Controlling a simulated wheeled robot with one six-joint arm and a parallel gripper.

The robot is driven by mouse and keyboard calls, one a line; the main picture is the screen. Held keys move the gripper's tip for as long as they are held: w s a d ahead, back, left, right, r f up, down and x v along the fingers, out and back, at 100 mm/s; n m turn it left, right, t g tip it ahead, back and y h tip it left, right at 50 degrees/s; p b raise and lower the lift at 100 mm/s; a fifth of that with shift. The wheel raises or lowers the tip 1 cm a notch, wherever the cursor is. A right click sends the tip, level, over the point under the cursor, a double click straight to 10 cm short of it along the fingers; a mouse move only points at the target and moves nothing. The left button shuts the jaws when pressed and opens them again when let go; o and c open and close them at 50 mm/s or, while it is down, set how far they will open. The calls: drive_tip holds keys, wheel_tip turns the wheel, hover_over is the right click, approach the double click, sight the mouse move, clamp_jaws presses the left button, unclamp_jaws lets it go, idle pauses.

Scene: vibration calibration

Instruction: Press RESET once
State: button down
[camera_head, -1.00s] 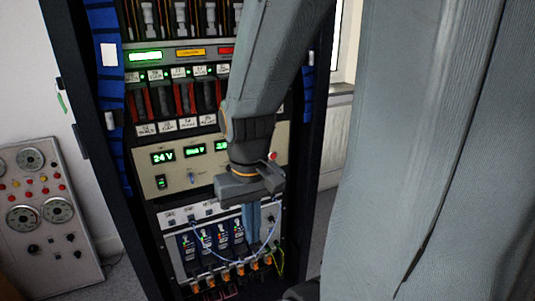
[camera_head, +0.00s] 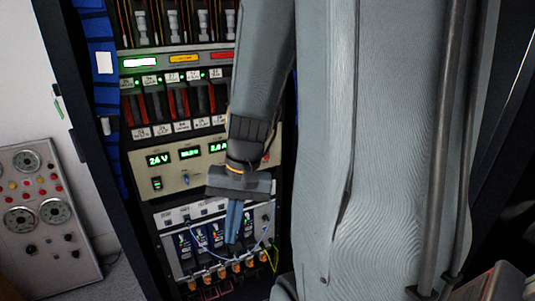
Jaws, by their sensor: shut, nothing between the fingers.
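My gripper (camera_head: 232,238) points down in front of the lower module row of the rack, its blue-grey fingers together and empty. The fingertips overlap the module row (camera_head: 198,245) in the picture; I cannot tell whether they touch it. Above is the beige power panel (camera_head: 205,165) with green displays, one reading 24 V. A small red button (camera_head: 266,157) shows at its right, just beside my wrist. No label that I can read as RESET shows, so I cannot tell which control it is. My arm and gripper hide part of the panel and modules.
A blue cable (camera_head: 200,240) loops across the modules, with orange connectors (camera_head: 222,272) below. A grey console with gauges (camera_head: 45,215) stands at the left. My own grey body fills the right side and hides the rack's right edge.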

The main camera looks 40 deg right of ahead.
sight(266, 157)
drive_tip(key=w+d+r+m+t+y+p, duration=0.2)
drive_tip(key=w+d+m+t+p, duration=0.6)
drive_tip(key=m, duration=0.6)
drive_tip(key=d+f+m+t+h+p, duration=0.1)
drive_tip(key=d+m+h, duration=0.3)
drive_tip(key=d+m, duration=0.6)
drive_tip(key=d+f+p, duration=0.1)
drive_tip(key=d, duration=0.7)
drive_tip(key=shift+w, duration=0.25)
drive_tip(key=shift+w, duration=0.1)
drive_tip(key=shift+w+d+p, duration=0.1)
drive_tip(key=shift+w+d, duration=0.2)
drive_tip(key=shift+w, duration=1.1)
drive_tip(key=shift+w+d+p, duration=0.15)
drive_tip(key=shift+w+d, duration=0.2)
drive_tip(key=shift+w, duration=1.05)
drive_tip(key=shift+w+d+p, duration=0.1)
drive_tip(key=shift+w+d, duration=0.2)
drive_tip(key=shift+w, duration=1.1)
drive_tip(key=shift+w, duration=0.1)
drive_tip(key=shift+w+d+b, duration=0.1)
drive_tip(key=shift+w+b, duration=0.2)
